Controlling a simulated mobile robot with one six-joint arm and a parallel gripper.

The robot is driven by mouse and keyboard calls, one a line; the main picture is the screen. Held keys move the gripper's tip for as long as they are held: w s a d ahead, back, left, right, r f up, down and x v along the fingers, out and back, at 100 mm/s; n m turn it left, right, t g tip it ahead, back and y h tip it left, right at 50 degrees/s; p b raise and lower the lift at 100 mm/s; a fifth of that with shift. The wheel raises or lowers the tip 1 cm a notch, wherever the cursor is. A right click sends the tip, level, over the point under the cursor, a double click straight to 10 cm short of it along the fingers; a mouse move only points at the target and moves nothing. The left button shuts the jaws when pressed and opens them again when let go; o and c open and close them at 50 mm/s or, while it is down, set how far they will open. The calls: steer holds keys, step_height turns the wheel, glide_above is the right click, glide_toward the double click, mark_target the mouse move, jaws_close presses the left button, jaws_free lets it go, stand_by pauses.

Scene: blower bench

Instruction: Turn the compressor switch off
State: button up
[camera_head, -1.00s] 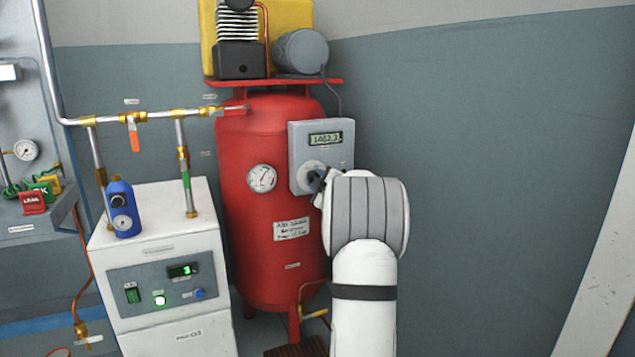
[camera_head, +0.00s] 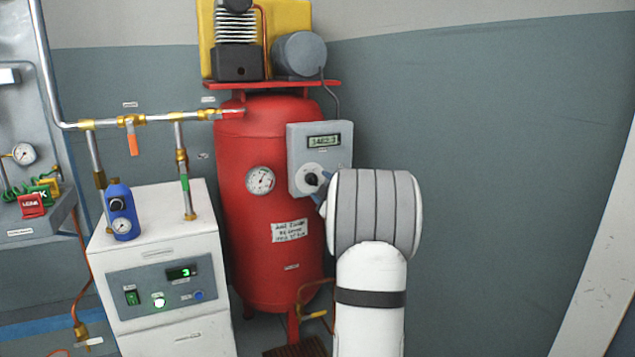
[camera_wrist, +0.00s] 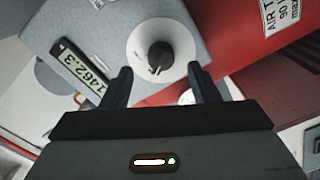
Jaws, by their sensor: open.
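The compressor switch is a black rotary knob (camera_head: 311,180) on a round white plate, low on the grey control box (camera_head: 340,158) of the red compressor tank. The knob (camera_wrist: 159,57) and its white dial plate (camera_wrist: 143,38) show clearly in the wrist view. In the head view my white and grey wrist hides most of the gripper (camera_head: 322,190). The box's display (camera_head: 324,141) shows digits, reading about 1462.3 in the wrist view.
A round gauge (camera_head: 260,180) and a label (camera_head: 289,231) are on the red tank (camera_head: 255,140). A white cabinet (camera_head: 150,250) with a blue device (camera_head: 122,212) on top stands to the left, under metal pipes (camera_head: 150,117). The wall right of my arm is clear.

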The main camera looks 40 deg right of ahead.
steer(key=v, duration=0.3)
steer(key=shift+s, duration=0.25)
steer(key=shift+a, duration=0.1)
steer(key=s+a+r+m+g+p, duration=0.2)
steer(key=a+r+m+g+p, duration=0.1)
steer(key=a+r+p, duration=0.5)
steer(key=s+a+r+m+g+p, duration=0.3)
steer(key=a+r+p, duration=0.4)
steer(key=a+p, duration=0.3)
steer(key=s+a+r+m+g+y+p, duration=0.1)
steer(key=s+a+r+g+y+p, duration=0.1)
steer(key=s+a+p, duration=0.6)
steer(key=s+a+r+m+g+y+p, duration=0.2)
steer(key=s+a+r+g+p, duration=0.3)
steer(key=s+a+p, duration=0.4)
steer(key=s+a+g, duration=0.1)
steer(key=s+a, duration=0.4)
steer(key=s, duration=0.3)
steer(key=shift+s+a+r+g, duration=0.2)
steer(key=shift+s+r+g, duration=0.1)
steer(key=shift+g, duration=0.1)
